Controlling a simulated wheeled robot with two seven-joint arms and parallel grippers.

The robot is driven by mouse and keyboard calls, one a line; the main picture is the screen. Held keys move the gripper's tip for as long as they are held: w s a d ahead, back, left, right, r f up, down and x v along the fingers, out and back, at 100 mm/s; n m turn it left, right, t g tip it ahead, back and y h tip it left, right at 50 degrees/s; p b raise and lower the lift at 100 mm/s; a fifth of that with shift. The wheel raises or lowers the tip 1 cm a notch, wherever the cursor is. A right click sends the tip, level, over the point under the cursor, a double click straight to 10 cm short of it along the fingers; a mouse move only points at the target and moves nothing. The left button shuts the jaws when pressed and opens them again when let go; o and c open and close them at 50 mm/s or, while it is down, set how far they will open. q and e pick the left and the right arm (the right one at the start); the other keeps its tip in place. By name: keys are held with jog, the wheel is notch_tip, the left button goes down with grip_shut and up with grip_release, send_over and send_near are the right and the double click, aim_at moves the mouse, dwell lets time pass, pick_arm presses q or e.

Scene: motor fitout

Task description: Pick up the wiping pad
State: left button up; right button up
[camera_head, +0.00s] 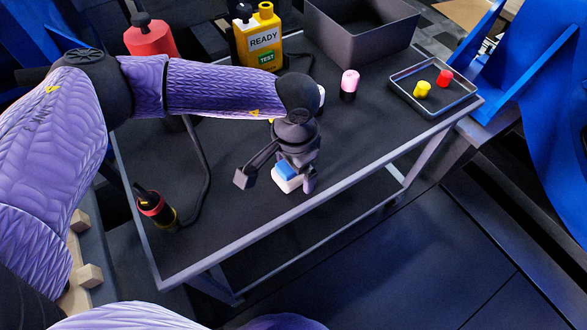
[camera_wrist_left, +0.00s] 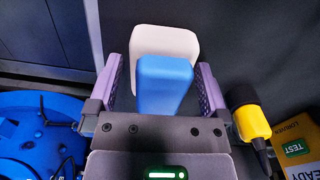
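The wiping pad has a white base (camera_head: 288,184) and a blue block-shaped grip (camera_head: 286,170). It rests on the dark table near its front edge. My left gripper (camera_head: 277,182) is lowered over it from above, with one finger on each side. In the left wrist view, the blue grip (camera_wrist_left: 164,84) and the white base (camera_wrist_left: 165,44) show between the two purple-lined fingers. A gap shows on both sides of the blue grip, so the gripper is open around it. My right gripper is in neither view.
On the table (camera_head: 240,215) stand a yellow READY tester (camera_head: 261,40), a red bottle (camera_head: 150,38), a pink-topped piece (camera_head: 349,82), a grey bin (camera_head: 372,35) and a tray (camera_head: 462,102) with yellow and red pieces. A corded probe (camera_head: 157,208) stands at the left edge.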

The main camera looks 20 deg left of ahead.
pick_arm(q)
jog(key=c, duration=1.1)
notch_tip(320, 180, up, 10)
jog(key=p, duration=0.5)
jog(key=shift+f, duration=0.25)
jog(key=shift+c, duration=0.2)
jog(key=shift+r, duration=0.35)
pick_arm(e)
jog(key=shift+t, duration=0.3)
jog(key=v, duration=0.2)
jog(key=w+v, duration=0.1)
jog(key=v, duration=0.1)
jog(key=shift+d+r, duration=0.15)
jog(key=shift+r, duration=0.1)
